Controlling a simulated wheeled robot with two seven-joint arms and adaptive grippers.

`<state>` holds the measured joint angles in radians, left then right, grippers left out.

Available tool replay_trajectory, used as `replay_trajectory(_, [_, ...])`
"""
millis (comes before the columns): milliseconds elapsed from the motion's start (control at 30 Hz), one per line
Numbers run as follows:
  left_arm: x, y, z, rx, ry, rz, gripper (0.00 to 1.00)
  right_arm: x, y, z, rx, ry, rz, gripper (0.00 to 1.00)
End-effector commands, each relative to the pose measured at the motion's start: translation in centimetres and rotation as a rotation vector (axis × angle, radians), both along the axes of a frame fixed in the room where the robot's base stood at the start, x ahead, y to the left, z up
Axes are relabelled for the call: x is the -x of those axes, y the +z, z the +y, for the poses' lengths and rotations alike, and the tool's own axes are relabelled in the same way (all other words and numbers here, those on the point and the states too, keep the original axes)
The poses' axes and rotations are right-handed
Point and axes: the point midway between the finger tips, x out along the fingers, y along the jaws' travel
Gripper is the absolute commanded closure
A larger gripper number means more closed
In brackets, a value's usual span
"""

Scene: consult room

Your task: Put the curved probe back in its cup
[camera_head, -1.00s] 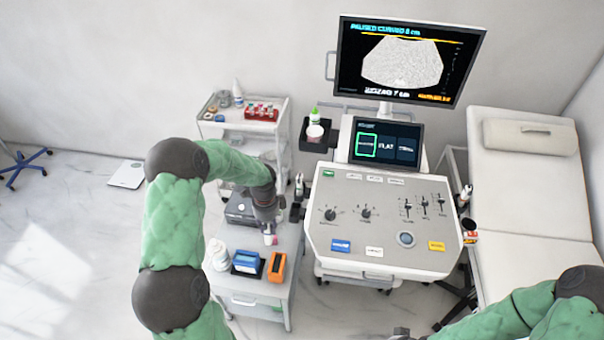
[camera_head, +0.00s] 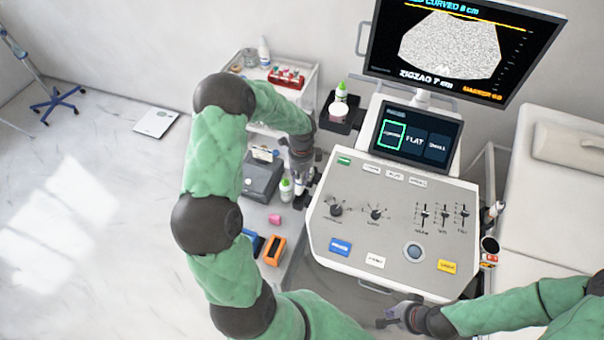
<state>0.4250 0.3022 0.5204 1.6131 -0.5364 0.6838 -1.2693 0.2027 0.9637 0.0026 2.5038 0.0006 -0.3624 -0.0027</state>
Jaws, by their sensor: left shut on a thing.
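My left gripper (camera_head: 301,176) is at the left edge of the ultrasound console (camera_head: 400,215), over the side cart. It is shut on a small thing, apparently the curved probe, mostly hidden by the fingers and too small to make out. A dark cup holder (camera_head: 303,202) on the console's left side is just below the gripper and partly covered. I cannot tell whether the held thing touches it. My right gripper (camera_head: 386,322) is low at the front of the console, away from everything; its jaws are too small to read.
The side cart holds a grey box (camera_head: 262,180), a green-capped bottle (camera_head: 286,190), a pink piece (camera_head: 274,219) and an orange tray (camera_head: 274,251). A white probe (camera_head: 497,209) and a dark cup (camera_head: 490,245) are on the console's right side. A couch (camera_head: 560,205) stands at right.

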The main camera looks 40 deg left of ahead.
Motion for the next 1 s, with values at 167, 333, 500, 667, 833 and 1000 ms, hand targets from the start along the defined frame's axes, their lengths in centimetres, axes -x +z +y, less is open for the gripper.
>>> replay_trajectory(167, [0.0, -1.4, 0.0, 0.000, 0.000, 0.000, 1.00, 0.0, -1.1, 0.0, 0.000, 0.000, -0.001, 1.00])
replay_trajectory(333, [0.0, -2.6, 0.0, 0.000, 0.000, 0.000, 1.00, 0.0, -2.0, 0.0, 0.000, 0.000, -0.001, 1.00])
replay_trajectory(500, [0.0, -3.8, 0.0, 0.000, 0.000, 0.000, 1.00, 0.0, -2.8, 0.0, 0.000, 0.000, -0.001, 1.00])
replay_trajectory(667, [0.0, -4.8, 0.0, 0.000, 0.000, 0.000, 1.00, 0.0, -3.5, 0.0, 0.000, 0.000, -0.001, 1.00])
replay_trajectory(833, [0.0, -5.9, 0.0, 0.000, 0.000, -0.001, 1.00, 0.0, -4.3, 0.0, 0.000, 0.000, -0.001, 1.00])
replay_trajectory(1000, [0.0, -7.1, 0.0, 0.000, 0.001, 0.000, 1.00, 0.0, -5.1, 0.0, 0.000, 0.000, -0.001, 1.00])
